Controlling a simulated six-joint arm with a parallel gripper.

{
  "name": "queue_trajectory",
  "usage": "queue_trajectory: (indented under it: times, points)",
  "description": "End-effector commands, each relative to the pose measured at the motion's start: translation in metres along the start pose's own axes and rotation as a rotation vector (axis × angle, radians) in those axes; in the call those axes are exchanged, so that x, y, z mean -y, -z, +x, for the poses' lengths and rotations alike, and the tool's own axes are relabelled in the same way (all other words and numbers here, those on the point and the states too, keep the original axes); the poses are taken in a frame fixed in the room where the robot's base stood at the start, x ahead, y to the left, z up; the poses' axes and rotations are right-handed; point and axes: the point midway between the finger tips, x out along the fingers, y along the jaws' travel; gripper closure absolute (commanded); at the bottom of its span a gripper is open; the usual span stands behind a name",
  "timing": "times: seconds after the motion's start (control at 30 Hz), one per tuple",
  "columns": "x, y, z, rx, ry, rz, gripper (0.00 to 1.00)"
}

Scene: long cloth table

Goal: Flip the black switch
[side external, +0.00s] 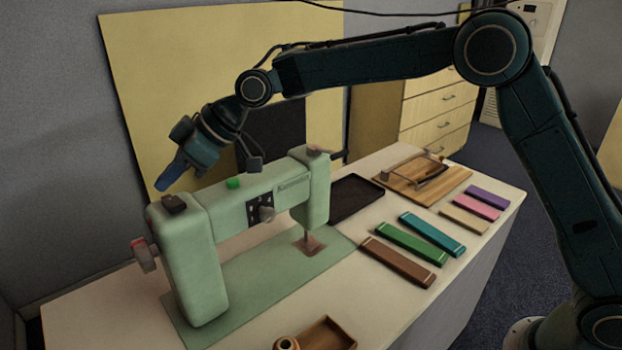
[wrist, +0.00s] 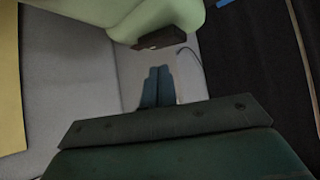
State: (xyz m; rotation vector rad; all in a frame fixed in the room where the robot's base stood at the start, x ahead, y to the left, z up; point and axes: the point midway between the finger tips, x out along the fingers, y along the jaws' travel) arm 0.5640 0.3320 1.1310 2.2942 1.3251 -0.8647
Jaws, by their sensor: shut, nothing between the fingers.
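A pale green sewing machine (side external: 205,262) stands on a flat green base on the table. Whether the switch is flipped cannot be told.
A green button (side external: 233,183) and a dark panel with a knob (side external: 266,213) are on the machine's arm. A black tray (side external: 357,197), wooden board (side external: 408,188) and several coloured bars lie to the right.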

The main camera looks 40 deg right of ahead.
Motion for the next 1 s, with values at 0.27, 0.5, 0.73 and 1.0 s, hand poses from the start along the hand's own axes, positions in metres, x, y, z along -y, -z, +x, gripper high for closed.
queue_trajectory:
  times: [0.27,0.5,0.73,1.0]
  points:
    - [0.000,0.012,-0.011,-0.002,-0.001,0.000,1.00]
    - [0.000,0.023,-0.020,-0.002,-0.001,0.000,1.00]
    - [0.000,0.033,-0.028,-0.002,-0.001,0.000,1.00]
    - [0.000,0.040,-0.035,-0.001,0.000,0.000,1.00]
